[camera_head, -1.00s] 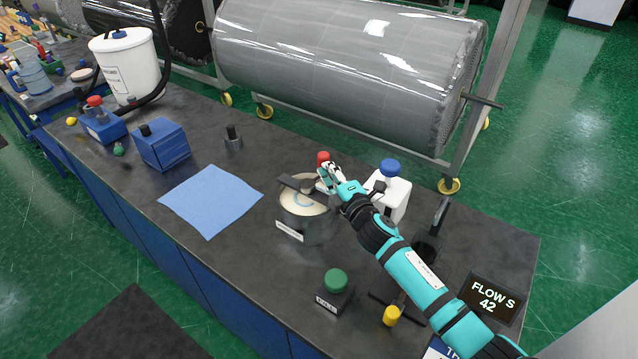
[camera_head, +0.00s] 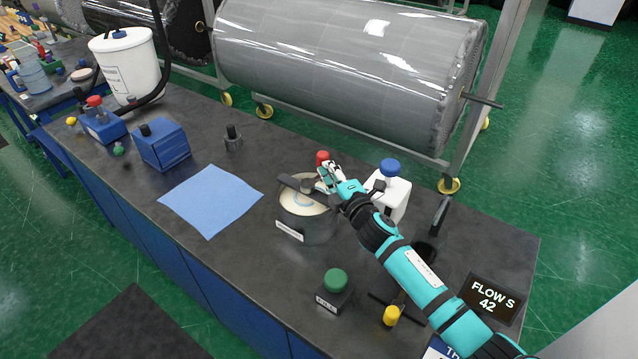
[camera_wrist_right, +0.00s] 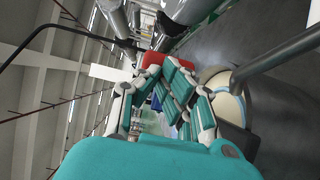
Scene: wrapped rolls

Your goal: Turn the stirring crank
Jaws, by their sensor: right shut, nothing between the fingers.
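The stirring pot (camera_head: 308,228) is a dark round vessel with a cream-coloured inside and a white front label, on the dark bench. A dark bar (camera_head: 291,183) lies across its top. The crank's red knob (camera_head: 322,158) stands just behind my right gripper (camera_head: 327,176). My right gripper is shut and empty, over the pot's far right rim by the knob. In the right wrist view the red knob (camera_wrist_right: 152,60) shows beyond the teal fingers (camera_wrist_right: 172,78), partly hidden by them. The pot (camera_wrist_right: 238,108) is at the right there. Contact with the knob cannot be told. My left gripper is out of view.
A white container with a blue cap (camera_head: 391,192) stands close beside my right forearm. A green button box (camera_head: 335,290) and a yellow-capped item (camera_head: 391,315) are nearer. A blue cloth (camera_head: 210,200) lies left of the pot. A large wrapped roll (camera_head: 345,70) stands behind the bench.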

